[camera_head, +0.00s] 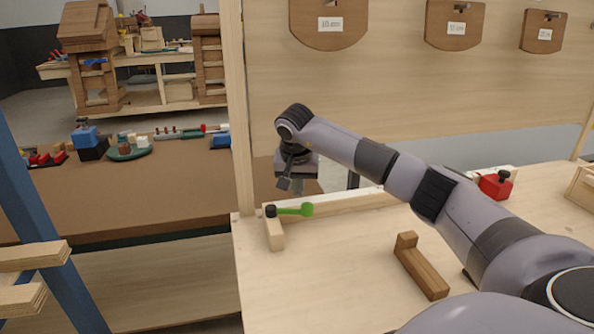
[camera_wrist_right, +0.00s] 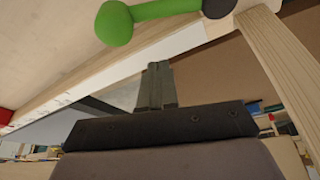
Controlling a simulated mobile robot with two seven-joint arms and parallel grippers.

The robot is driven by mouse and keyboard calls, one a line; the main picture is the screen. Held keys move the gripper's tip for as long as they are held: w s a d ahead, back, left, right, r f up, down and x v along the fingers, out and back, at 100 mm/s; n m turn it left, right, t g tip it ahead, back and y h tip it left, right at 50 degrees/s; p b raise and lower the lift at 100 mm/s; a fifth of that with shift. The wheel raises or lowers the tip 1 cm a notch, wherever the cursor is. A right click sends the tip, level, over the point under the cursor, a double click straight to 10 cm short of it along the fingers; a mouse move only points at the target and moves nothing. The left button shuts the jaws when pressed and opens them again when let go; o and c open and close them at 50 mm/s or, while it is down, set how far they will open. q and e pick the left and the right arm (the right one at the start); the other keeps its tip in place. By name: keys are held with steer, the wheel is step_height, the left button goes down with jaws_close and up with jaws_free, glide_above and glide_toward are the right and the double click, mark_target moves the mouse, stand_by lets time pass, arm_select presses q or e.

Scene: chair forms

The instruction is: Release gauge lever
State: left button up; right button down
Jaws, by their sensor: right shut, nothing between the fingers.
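The gauge lever (camera_head: 295,209) is a green bar with a round green knob at its right end and a dark pivot at its left. It sits on a light wooden block (camera_head: 275,236) at the bench's left edge, lying roughly level. In the right wrist view the lever (camera_wrist_right: 160,11) crosses the top, its knob to the left. My right gripper (camera_head: 287,183) hangs above and behind the lever in the head view, apart from it. In the wrist view its fingers (camera_wrist_right: 156,88) are together with nothing between them. My left gripper is not in view.
A long wooden fence (camera_head: 345,205) runs behind the lever. A brown L-shaped wooden piece (camera_head: 422,270) lies on the bench to the right. A red block with a black knob (camera_head: 495,185) stands farther right. An upright post (camera_head: 238,110) rises at the left corner.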

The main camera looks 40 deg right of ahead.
steer(key=shift+s+a+f, duration=0.15)
steer(key=shift+s+a, duration=0.3)
steer(key=shift+a, duration=0.1)
steer(key=shift+s+a+f, duration=0.15)
steer(key=shift+s+a, duration=0.3)
steer(key=shift+a, duration=0.05)
steer(key=shift+s+a+f+p, duration=0.1)
steer(key=shift+s+a+p, duration=0.25)
steer(key=shift+s+a, duration=0.05)
steer(key=shift+a, duration=0.1)
